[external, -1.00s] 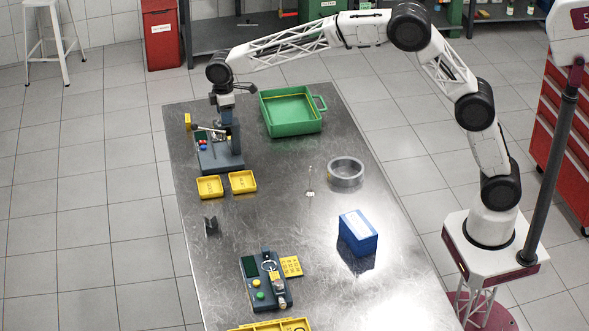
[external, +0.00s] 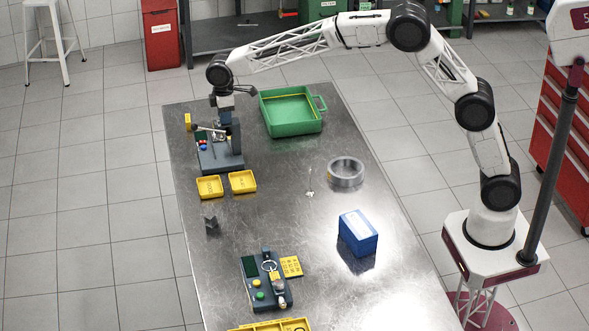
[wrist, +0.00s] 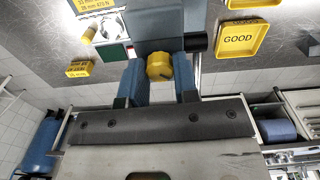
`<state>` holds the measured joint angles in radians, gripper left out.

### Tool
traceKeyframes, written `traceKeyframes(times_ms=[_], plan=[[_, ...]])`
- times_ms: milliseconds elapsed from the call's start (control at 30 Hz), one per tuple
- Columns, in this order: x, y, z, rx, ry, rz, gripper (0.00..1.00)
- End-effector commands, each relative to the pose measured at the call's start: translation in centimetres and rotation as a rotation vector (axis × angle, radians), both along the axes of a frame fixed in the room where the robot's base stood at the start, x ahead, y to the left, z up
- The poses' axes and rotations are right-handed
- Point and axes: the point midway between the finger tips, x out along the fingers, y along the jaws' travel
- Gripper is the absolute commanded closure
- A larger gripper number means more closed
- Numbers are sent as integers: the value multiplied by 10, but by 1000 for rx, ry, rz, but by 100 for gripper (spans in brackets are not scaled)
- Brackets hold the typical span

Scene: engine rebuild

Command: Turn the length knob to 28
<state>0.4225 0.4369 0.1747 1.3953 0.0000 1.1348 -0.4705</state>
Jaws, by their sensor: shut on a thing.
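The length knob (wrist: 159,67) is a yellow, ridged knob on the blue-grey test device in the wrist view. My gripper (wrist: 160,76) has one dark blue finger on each side of it and is shut on it. In the external view my gripper (external: 219,124) reaches down over the device (external: 222,163) at the far left of the table, and the knob is hidden there. A small dark green display (wrist: 112,52) shows partly at the device's left in the wrist view. I cannot read a value on it.
Two yellow trays (external: 209,187) (external: 243,181) lie just in front of the device; one is marked GOOD in the wrist view (wrist: 243,40). A green bin (external: 292,112) stands to the right. A grey ring (external: 345,172) and blue box (external: 358,233) stand farther off.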

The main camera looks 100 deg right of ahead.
Motion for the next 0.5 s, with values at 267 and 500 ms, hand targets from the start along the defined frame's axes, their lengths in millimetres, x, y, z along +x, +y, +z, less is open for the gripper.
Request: traceKeyframes(times_ms=[267, 500], plan=[[0, 0, 1, 0, -1, -60, 95], [0, 0, 1, 0, -1, -59, 61]])
